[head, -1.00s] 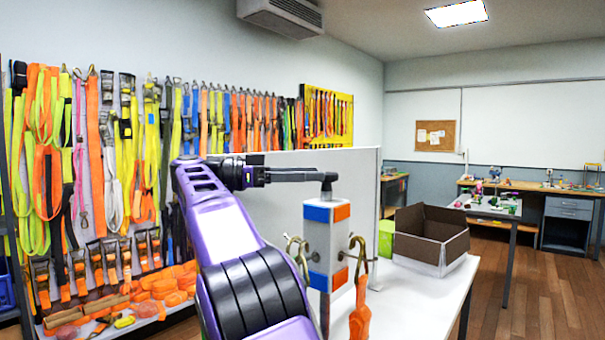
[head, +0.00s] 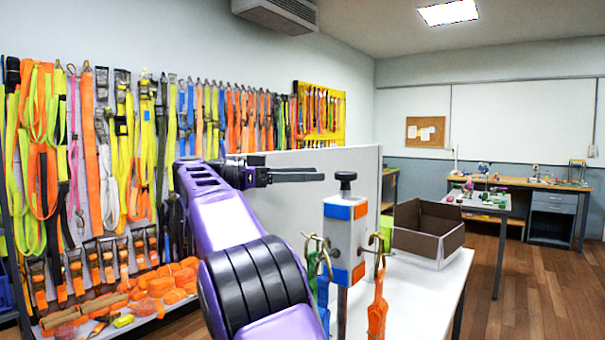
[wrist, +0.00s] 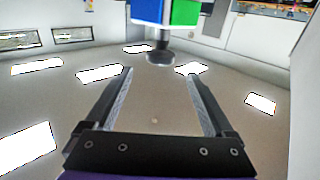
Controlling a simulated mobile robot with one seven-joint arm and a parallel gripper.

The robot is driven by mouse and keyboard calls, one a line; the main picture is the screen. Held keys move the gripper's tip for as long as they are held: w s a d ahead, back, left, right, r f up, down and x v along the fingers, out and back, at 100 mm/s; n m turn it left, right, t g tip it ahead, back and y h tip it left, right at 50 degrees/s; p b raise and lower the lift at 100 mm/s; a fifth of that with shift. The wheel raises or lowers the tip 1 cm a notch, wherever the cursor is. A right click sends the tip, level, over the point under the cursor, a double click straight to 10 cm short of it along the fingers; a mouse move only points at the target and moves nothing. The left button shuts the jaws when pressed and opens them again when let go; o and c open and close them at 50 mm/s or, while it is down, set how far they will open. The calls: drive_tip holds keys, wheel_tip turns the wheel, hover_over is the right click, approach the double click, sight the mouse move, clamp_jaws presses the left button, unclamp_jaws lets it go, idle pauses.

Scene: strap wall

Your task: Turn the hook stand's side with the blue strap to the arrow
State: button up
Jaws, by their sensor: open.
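The hook stand (head: 342,245) is an upright grey post on the white table, with a black knob (head: 345,178) on top. In the head view one face has blue bands and the other orange. An orange strap (head: 377,315) hangs from the right hook. The blue strap (head: 323,295) hangs at the left, with a green strap (head: 310,272) beside it. My gripper (head: 321,173) is open and empty, just left of the knob and apart from it. The wrist view shows its open fingers (wrist: 160,73) and the stand's blue and green top bands (wrist: 165,12). I see no arrow.
The white table (head: 425,300) bears an open brown box (head: 428,232) behind the stand, to the right. A white panel (head: 285,205) stands behind my arm. A wall of straps (head: 100,150) fills the left side. Floor is clear at the right.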

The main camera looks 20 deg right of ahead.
drive_tip(key=shift+a, duration=0.3)
idle(0.5)
